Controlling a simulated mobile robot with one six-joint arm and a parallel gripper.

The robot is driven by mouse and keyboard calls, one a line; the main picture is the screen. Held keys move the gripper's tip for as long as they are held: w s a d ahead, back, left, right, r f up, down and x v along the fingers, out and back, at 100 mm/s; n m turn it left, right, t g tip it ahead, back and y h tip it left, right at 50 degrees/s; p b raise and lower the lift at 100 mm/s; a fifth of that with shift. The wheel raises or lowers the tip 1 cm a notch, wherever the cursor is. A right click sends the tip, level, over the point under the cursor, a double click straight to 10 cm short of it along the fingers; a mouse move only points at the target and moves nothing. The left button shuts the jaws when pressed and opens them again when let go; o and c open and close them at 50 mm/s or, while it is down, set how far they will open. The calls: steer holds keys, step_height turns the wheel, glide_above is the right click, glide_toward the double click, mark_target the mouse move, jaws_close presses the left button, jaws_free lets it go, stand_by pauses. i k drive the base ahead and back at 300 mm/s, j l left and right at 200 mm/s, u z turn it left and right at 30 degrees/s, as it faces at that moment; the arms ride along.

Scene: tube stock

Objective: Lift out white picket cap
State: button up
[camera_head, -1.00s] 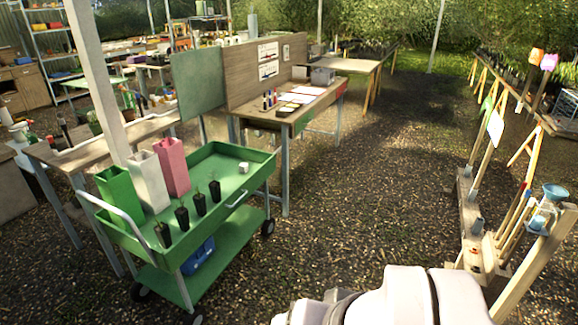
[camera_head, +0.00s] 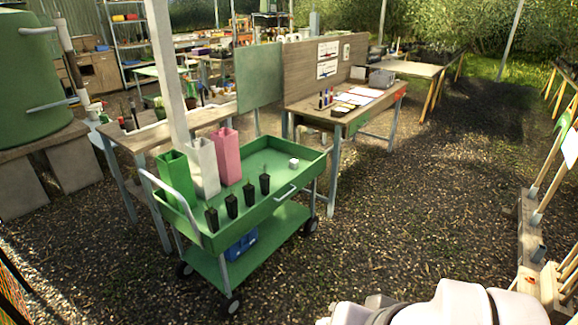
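A small white block (camera_head: 294,163), which may be the white picket cap, sits in the tray of the green cart (camera_head: 222,243) near its far right corner. A tall white square tube (camera_head: 203,168) stands in the same tray, between a green tube (camera_head: 178,181) and a pink tube (camera_head: 226,157). My gripper is not in view. Only pale links of my arm show at the bottom right, well apart from the cart.
Several small dark pots (camera_head: 231,206) stand along the cart's near side. A blue item (camera_head: 241,245) lies on the lower shelf. A wooden bench (camera_head: 330,108) stands behind the cart. Gravel ground right of the cart is open. A large green tank (camera_head: 32,85) is at far left.

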mark_target(294, 164)
steer(key=i+z, duration=0.2)
steer(key=i, duration=0.3)
steer(key=i+j+z, duration=0.15)
steer(key=i, duration=0.35)
steer(key=i+j+z, duration=0.2)
steer(key=i, duration=0.3)
steer(key=i+j+z, duration=0.2)
steer(key=i, duration=0.3)
steer(key=i+l+u, duration=0.25)
steer(key=i, duration=0.25)
steer(key=i+l+u, duration=0.2)
steer(key=i, duration=0.35)
steer(key=i+l+u, duration=0.25)
steer(key=i, duration=0.25)
steer(key=i+u, duration=0.55)
steer(key=u, duration=0.15)
steer(key=i+l+u, duration=0.2)
steer(key=u, duration=0.15)
steer(key=i, duration=0.05)
